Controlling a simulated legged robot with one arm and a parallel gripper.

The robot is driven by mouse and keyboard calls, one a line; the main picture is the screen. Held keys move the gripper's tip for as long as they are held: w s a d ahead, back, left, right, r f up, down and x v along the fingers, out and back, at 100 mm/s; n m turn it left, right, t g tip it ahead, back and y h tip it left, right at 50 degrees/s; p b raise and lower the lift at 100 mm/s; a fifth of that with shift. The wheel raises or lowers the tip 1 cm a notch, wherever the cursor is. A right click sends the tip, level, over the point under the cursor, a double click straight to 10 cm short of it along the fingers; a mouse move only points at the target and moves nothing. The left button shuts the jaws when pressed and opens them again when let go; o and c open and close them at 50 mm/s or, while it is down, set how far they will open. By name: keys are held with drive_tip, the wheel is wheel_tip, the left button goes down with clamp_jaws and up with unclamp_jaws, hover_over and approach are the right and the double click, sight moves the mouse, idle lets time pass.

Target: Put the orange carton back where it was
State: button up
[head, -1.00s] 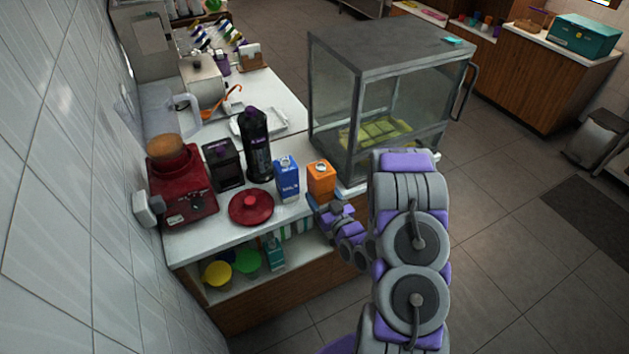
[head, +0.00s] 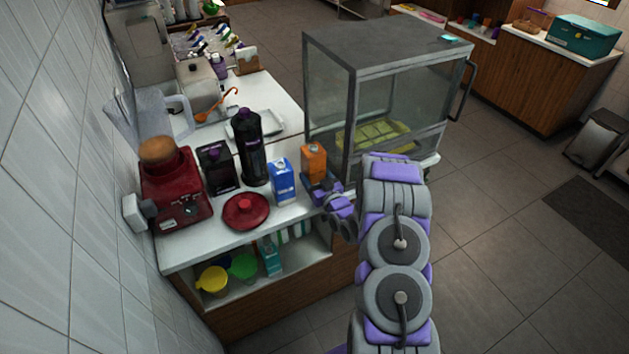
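The orange carton (head: 313,161) is upright at the front right of the white counter, right of the blue carton (head: 283,182). It appears raised a little, with its top higher in the picture than the blue carton's. My gripper (head: 316,184) is at the carton's lower part and appears shut on it. The carton's base and the fingertips are partly hidden by the gripper, so the gap to the counter is unclear.
A glass display case (head: 385,90) stands close behind and right of the carton.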

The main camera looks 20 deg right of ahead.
drive_tip(key=shift+f, duration=0.8)
drive_tip(key=shift+a+r, duration=0.1)
drive_tip(key=shift+a, duration=0.05)
drive_tip(key=o, duration=1.7)
drive_tip(key=shift+a, duration=0.2)
drive_tip(key=shift+d, duration=0.1)
drive_tip(key=shift+d, duration=0.1)
